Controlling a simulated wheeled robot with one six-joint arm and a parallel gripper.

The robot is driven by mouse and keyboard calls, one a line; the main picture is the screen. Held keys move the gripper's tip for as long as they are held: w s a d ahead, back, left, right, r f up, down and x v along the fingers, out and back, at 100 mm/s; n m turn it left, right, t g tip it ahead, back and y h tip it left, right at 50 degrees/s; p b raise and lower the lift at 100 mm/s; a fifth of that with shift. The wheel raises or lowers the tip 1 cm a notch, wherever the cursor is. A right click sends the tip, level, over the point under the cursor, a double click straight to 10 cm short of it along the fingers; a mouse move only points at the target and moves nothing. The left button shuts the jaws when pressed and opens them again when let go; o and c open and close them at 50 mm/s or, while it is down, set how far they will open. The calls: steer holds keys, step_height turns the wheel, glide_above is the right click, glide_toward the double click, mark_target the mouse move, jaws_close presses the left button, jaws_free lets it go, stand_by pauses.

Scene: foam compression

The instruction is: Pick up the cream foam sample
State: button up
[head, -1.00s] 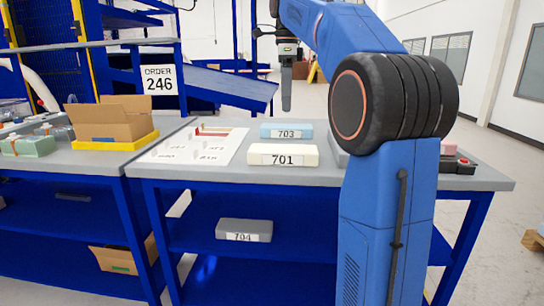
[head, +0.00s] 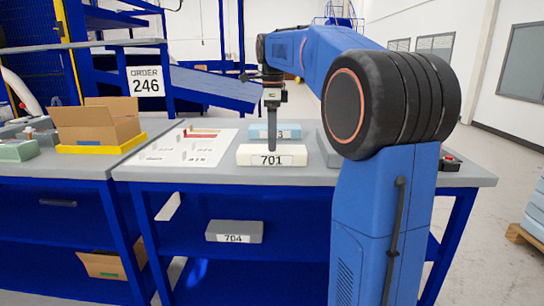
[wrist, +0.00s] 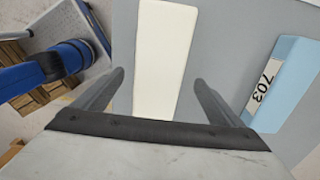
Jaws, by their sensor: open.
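The cream foam sample (head: 272,158), labelled 701, lies flat on the grey tabletop in the head view. In the wrist view the cream sample (wrist: 162,50) lies between and beyond my two spread fingers. My gripper (head: 272,147) hangs pointing down over the cream sample, its tip overlapping it in the head view. The fingers of my gripper (wrist: 160,92) are open and empty. I cannot tell the exact height between fingertips and foam.
A blue foam block (head: 290,131) labelled 703 lies behind the cream one. It also shows right of my fingers in the wrist view (wrist: 285,80). A white sheet (head: 225,142) lies to the left. A grey block (head: 234,231) labelled 704 sits on the shelf below.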

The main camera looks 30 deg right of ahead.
mark_target(272, 154)
steer(key=shift+a+f, duration=0.15)
steer(key=shift+f, duration=2.55)
steer(key=c, duration=1.1)
